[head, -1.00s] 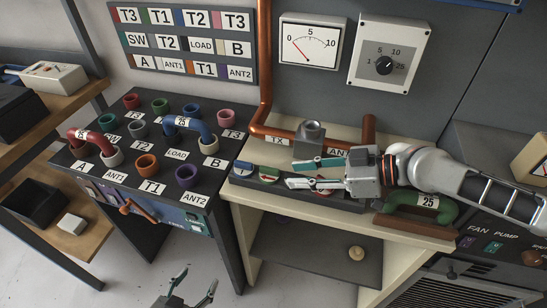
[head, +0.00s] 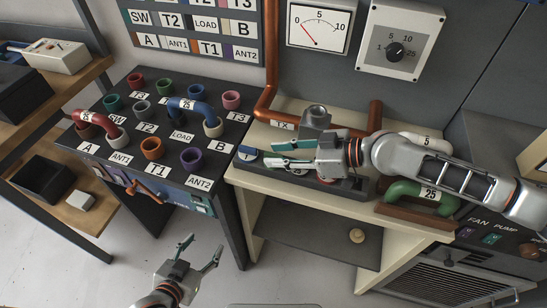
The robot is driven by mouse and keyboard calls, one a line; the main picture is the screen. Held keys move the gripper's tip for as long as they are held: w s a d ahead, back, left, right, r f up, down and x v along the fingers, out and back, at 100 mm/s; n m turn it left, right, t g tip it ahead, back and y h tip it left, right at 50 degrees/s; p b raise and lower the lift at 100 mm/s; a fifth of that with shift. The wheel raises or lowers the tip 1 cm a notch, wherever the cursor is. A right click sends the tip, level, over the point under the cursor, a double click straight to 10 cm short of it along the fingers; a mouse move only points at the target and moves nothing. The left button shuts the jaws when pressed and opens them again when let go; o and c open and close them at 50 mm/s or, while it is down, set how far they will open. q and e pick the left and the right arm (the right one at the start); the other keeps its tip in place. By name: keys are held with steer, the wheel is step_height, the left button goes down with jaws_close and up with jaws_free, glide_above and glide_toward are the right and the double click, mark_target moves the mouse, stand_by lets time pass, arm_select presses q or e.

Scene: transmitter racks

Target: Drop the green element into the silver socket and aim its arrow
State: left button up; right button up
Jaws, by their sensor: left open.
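The silver socket (head: 316,117) is a grey block with a round top, standing at the back of the bench between the copper pipes. My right gripper (head: 270,155) reaches in from the right, low over the dark tray in front of the socket. Its two fingers are apart, around the spot of the small green element, which they mostly hide; I cannot tell whether they touch it. Its arrow cannot be made out. A blue element (head: 247,154) lies just left of the fingertips. My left gripper (head: 203,243) is open and empty in front of the bench, over the floor.
A green U-link marked 25 (head: 433,194) stands on a wooden block to the right, with a white one marked 5 (head: 427,142) behind. A patch panel (head: 120,165) with coloured sockets and red and blue links is at the left. Copper pipe (head: 272,60) rises behind.

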steer(key=shift+a, duration=0.1)
steer(key=shift+c, duration=0.4)
steer(key=c, duration=0.6)
arm_select(q)
steer(key=shift+f, duration=0.15)
arm_select(e)
jaws_close()
arm_select(q)
steer(key=shift+s, duration=0.1)
